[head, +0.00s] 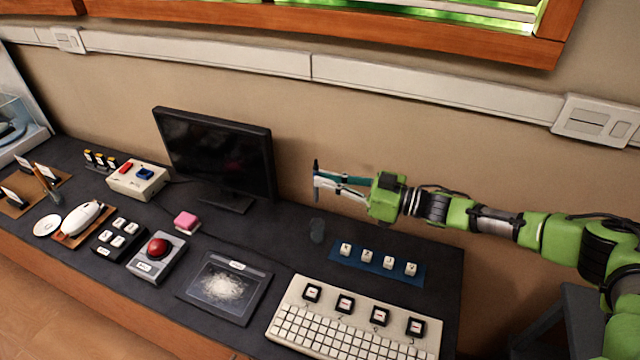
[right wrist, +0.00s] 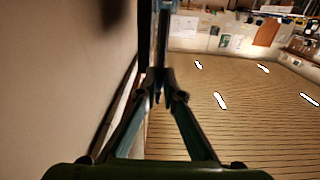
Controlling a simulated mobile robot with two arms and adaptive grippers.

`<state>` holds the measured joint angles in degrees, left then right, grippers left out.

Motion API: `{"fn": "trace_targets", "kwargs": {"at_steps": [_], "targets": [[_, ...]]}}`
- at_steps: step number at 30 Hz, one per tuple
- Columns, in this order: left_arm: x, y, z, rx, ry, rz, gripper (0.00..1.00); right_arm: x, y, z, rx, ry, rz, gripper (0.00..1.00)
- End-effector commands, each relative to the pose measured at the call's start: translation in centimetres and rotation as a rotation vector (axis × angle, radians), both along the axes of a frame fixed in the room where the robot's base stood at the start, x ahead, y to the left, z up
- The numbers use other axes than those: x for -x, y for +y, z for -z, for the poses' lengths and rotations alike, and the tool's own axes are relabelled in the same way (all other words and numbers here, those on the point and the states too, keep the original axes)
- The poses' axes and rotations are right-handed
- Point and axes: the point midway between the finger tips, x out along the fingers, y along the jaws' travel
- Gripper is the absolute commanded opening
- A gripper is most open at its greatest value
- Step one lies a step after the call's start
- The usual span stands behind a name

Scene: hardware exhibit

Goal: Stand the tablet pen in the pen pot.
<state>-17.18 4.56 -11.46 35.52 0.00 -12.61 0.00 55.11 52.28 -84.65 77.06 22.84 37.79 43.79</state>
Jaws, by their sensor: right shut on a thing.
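The tablet pen (head: 316,166) is a thin dark stick in the head view, held upright above the desk. My right gripper (head: 317,183) is shut on it, with the fingers reaching left from the green arm. In the right wrist view the fingers of this gripper (right wrist: 164,92) converge; the pen is hard to make out there. The pen pot (head: 317,230) is a small dark cup standing on the desk, below the pen in the picture, with a gap between them. My left gripper is not in view.
A monitor (head: 215,155) stands left of the pot. A blue strip with white keys (head: 378,262) lies to its right. A white keyboard (head: 350,325), a drawing tablet (head: 226,286) and a pink block (head: 187,222) lie on the dark desk (head: 290,262). The wall is close behind.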

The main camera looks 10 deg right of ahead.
Motion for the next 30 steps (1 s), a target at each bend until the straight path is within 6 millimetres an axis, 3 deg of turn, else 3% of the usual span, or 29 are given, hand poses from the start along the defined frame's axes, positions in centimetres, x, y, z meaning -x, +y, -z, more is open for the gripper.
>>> {"fn": "trace_targets", "kwargs": {"at_steps": [30], "targets": [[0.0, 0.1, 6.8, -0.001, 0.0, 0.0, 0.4, 0.0, 0.1, 7.6, -0.001, 0.001, -0.003, 0.0]]}}
